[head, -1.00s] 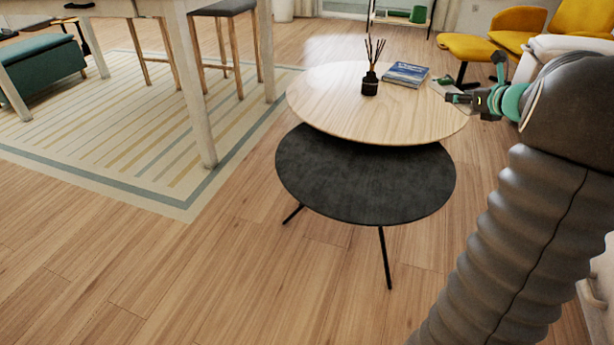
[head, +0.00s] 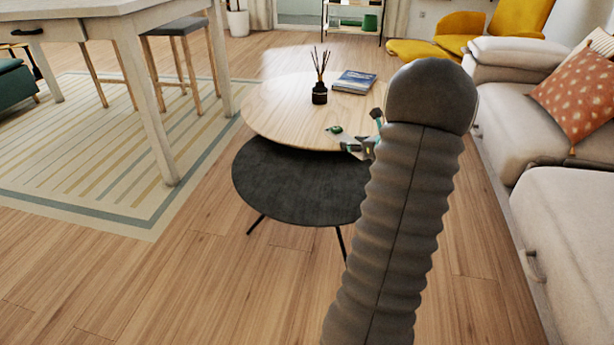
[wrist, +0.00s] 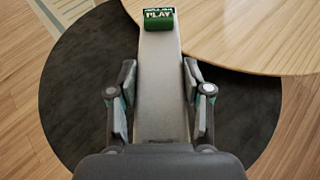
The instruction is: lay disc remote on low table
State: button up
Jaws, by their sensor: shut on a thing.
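My gripper (wrist: 160,103) is shut on the disc remote (wrist: 158,75), a long flat grey bar with a green end marked "PLAY". In the head view the remote's green end (head: 335,130) points away to the left from my gripper (head: 360,147). The low table shows as two overlapping round tops, a pale wood one (head: 285,110) and a lower dark one (head: 290,190). In the wrist view the remote is over the dark top (wrist: 75,110), and its green end overlaps the edge of the wood top (wrist: 260,35). Its height above them is unclear. My arm hides the tables' right side.
A dark reed diffuser (head: 320,93) and a blue book (head: 354,81) stand at the back of the wood top. A pale sofa (head: 520,130) with an orange cushion (head: 578,90) lines the right. A tall white table (head: 130,75) stands left. The front floor is clear.

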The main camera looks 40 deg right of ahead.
jog(key=f, duration=0.1)
jog(key=s+f, duration=0.1)
jog(key=f, duration=0.1)
jog(key=shift+s+d, duration=0.3)
jog(key=shift+s, duration=0.1)
jog(key=b, duration=0.1)
send_over(322, 184)
notch_tip(322, 184, down, 6)
jog(key=shift+f, duration=2.1)
jog(key=shift+f+b, duration=0.25)
jog(key=shift+b, duration=0.25)
jog(key=o, duration=1.2)
jog(key=shift+r, duration=0.1)
